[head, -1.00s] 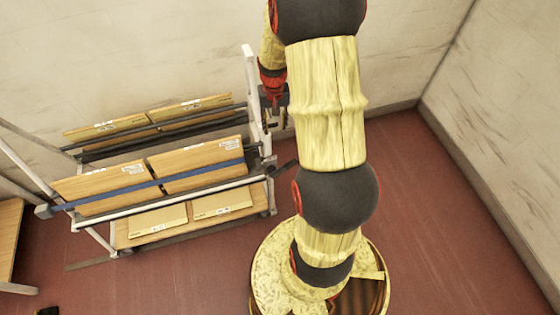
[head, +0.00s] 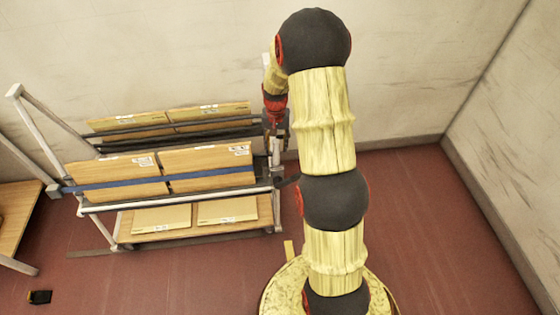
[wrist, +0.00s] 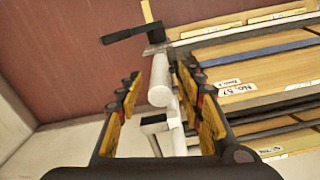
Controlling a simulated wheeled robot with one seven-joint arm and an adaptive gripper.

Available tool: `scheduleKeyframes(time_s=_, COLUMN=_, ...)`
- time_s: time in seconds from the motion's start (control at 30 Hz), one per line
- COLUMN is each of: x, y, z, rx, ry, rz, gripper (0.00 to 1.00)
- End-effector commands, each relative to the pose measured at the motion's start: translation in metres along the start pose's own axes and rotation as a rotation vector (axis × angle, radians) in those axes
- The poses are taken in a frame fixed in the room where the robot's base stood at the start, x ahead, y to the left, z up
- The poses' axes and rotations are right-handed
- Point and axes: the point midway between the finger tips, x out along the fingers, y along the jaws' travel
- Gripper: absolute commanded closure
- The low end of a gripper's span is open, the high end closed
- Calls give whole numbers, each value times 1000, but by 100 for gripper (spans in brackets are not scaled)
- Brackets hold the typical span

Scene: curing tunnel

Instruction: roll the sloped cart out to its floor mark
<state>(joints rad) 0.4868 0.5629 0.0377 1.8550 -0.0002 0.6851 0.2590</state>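The sloped cart (head: 180,203) stands at the left of the head view against the back wall. It has a white tube frame and tilted shelves holding labelled wooden boards (head: 207,167). My gripper (head: 276,118) is at the cart's right end, by its white upright. In the wrist view my gripper (wrist: 163,112) has its yellow-padded fingers apart, on either side of a white tube (wrist: 160,80) of the cart. I see gaps beside the tube, so no grip shows. A yellow strip (head: 289,250) lies by my base; I cannot tell whether it is the floor mark.
A black lever (wrist: 130,33) juts from the cart's end. A wooden table (head: 15,215) stands at the far left, with a small black object (head: 40,297) on the floor near it. Red floor (head: 440,235) is clear at the right, up to the side wall.

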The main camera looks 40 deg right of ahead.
Motion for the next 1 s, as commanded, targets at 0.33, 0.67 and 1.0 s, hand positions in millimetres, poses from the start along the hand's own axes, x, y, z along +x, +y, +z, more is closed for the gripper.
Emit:
scheduleKeyframes(time_s=0.33, x=44, y=0, z=0, rx=1, ry=-4, rz=2, gripper=62)
scheduleKeyframes(time_s=0.67, x=77, y=0, z=0, rx=1, ry=-1, rz=2, gripper=62)
scheduleKeyframes(time_s=1.0, x=79, y=0, z=0, rx=1, ry=0, rz=2, gripper=64)
